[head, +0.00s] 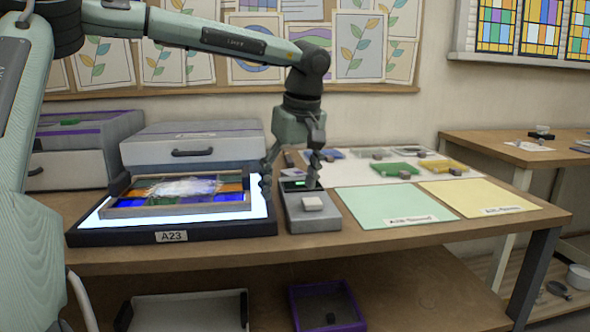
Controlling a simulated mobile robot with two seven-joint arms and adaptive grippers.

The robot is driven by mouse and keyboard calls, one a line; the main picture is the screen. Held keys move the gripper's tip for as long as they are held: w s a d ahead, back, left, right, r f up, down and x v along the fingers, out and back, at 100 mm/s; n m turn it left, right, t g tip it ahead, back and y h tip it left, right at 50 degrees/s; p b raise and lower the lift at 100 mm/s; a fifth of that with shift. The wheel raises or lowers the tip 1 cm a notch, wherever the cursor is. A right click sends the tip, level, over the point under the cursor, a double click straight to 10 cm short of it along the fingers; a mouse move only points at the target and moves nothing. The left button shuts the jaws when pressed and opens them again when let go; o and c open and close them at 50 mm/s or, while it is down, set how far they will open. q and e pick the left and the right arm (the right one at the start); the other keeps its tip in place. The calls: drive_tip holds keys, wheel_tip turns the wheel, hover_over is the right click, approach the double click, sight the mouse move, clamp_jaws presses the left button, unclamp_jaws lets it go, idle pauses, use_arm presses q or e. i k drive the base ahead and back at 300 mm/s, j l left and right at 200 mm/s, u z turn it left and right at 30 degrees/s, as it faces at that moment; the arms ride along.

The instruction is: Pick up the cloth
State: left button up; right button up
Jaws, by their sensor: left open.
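My left gripper (290,178) comes down from above with its fingers apart, over the grey box-like device (318,224) at the middle of the table. No cloth shows between the fingers. The device has a small green display and a white square pad (313,203) on top. A whitish patch (190,188) lies on the framed coloured glass panel (150,211), left of the gripper; I cannot tell whether it is a cloth or a smear. A flat white piece (533,147) lies on the far right table, too small to identify. My right gripper is not in view.
The panel rests on a lit tray (95,237) labelled A23. Grey cases (190,140) stand behind it. Green (390,207) and yellow (475,198) sheets lie to the right, with coloured glass pieces behind. A purple bin (350,318) is on the lower shelf.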

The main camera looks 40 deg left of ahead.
sight(294, 172)
drive_tip(key=i+j, duration=0.7)
drive_tip(key=j, duration=0.15)
